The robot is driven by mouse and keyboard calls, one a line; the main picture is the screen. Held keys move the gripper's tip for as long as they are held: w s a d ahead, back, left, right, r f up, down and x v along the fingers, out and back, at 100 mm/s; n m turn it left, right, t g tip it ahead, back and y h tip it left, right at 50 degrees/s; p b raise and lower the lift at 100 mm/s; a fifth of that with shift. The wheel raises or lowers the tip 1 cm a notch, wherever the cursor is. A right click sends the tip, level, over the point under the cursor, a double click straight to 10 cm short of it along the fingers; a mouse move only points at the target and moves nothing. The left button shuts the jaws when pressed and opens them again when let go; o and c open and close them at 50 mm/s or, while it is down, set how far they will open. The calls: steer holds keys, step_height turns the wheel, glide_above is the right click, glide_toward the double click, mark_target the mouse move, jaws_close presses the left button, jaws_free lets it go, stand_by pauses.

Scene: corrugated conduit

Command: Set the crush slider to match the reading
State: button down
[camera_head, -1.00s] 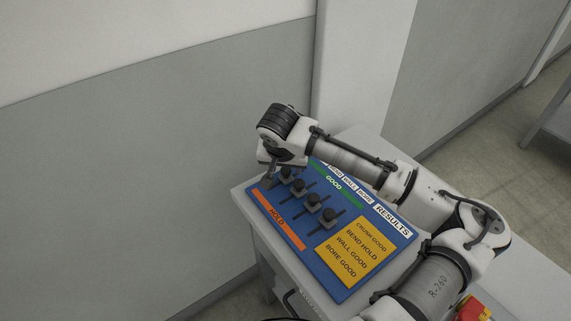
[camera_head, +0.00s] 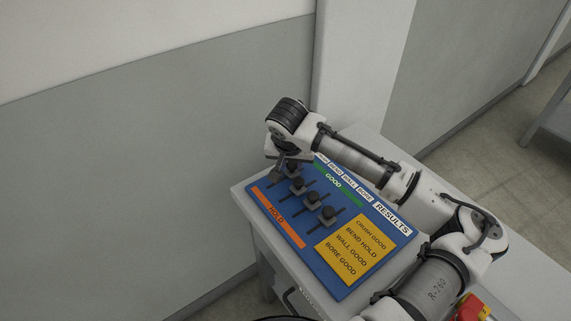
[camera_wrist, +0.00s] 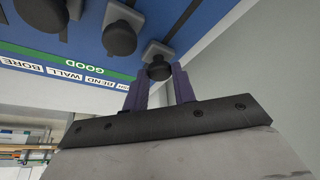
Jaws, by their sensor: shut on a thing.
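The blue slider panel (camera_head: 350,280) lies on a grey cabinet top. My gripper (camera_head: 284,172) is at the panel's far-left end, shut on the crush slider knob (camera_wrist: 158,68). In the wrist view its two purple fingers (camera_wrist: 161,86) stand either side of the dark round knob. In the head view the crush knob (camera_head: 292,169) is partly hidden by my wrist and sits toward the green GOOD band (camera_head: 335,182), away from the orange HOLD band (camera_head: 277,217).
Other dark knobs stand in a row beside it: bend (camera_head: 298,185), wall (camera_head: 312,197) and bore (camera_head: 329,212), near mid-slot. A wall (camera_head: 150,190) rises close on the left. A red and yellow object (camera_head: 472,308) is at the lower right.

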steer(key=shift+w+d+r, duration=0.1)
steer(key=shift+w+d, duration=0.6)
steer(key=shift+d, duration=0.25)
steer(key=c, duration=1.1)
jaws_free()
steer(key=shift+d, duration=0.1)
steer(key=shift+c, duration=0.2)
steer(key=shift+s+r, duration=0.1)
steer(key=shift+r, duration=0.15)
steer(key=b+v, duration=0.2)
steer(key=v, duration=1.1)
steer(key=shift+s, duration=0.1)
